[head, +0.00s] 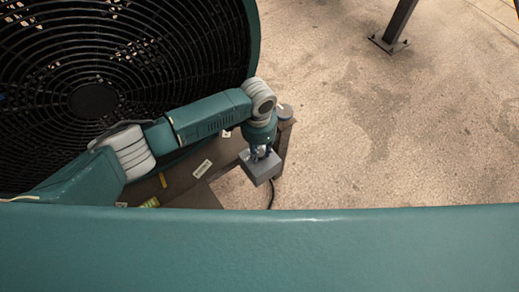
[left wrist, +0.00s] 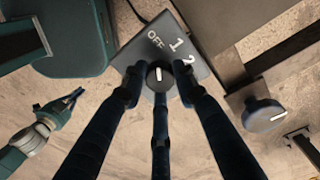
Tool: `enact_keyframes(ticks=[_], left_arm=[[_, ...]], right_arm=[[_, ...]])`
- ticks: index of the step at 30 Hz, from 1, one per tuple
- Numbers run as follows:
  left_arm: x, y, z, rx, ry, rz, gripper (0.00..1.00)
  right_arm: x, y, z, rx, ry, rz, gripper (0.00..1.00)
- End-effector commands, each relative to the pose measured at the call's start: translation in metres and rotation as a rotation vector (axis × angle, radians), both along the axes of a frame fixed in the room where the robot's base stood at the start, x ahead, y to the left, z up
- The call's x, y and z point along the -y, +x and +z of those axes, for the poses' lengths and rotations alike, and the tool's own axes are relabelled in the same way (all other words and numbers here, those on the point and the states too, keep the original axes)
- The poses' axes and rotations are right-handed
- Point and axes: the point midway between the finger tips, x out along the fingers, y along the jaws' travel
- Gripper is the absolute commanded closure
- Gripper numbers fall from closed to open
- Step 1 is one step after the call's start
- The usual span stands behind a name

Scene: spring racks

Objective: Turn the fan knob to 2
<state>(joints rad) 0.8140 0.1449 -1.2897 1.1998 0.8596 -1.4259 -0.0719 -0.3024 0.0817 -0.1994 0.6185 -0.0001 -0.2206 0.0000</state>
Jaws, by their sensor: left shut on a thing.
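The fan knob (left wrist: 159,78) is a small dark dial with a white pointer line, on a grey switch box (left wrist: 145,50). The box face reads OFF, 1 and 2. The pointer line stands nearly upright in the left wrist view, lined up roughly with OFF rather than 2. My left gripper (head: 262,153) is over the box (head: 260,172) in the head view, its fingers pointing down. Its dark fingers are shut around the knob and cover parts of its sides. My right gripper (left wrist: 62,108) shows small at the left of the left wrist view, away from the box.
A large fan (head: 93,100) with a black grille and green rim stands at the left in the head view. A round grey piece with a white mark (left wrist: 263,114) is right of the box. Bare floor (head: 390,140) lies to the right, with a dark post (head: 398,22) behind.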

Motion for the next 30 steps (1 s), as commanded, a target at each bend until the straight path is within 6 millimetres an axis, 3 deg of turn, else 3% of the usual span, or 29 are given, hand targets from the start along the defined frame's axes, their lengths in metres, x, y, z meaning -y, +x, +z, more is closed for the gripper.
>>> enact_keyframes(ticks=[30], left_arm=[[0.0010,0.0013,0.0009,0.002,0.000,-0.907,0.97]], right_arm=[[-0.0030,0.0037,0.0065,0.005,0.003,0.000,1.00]])
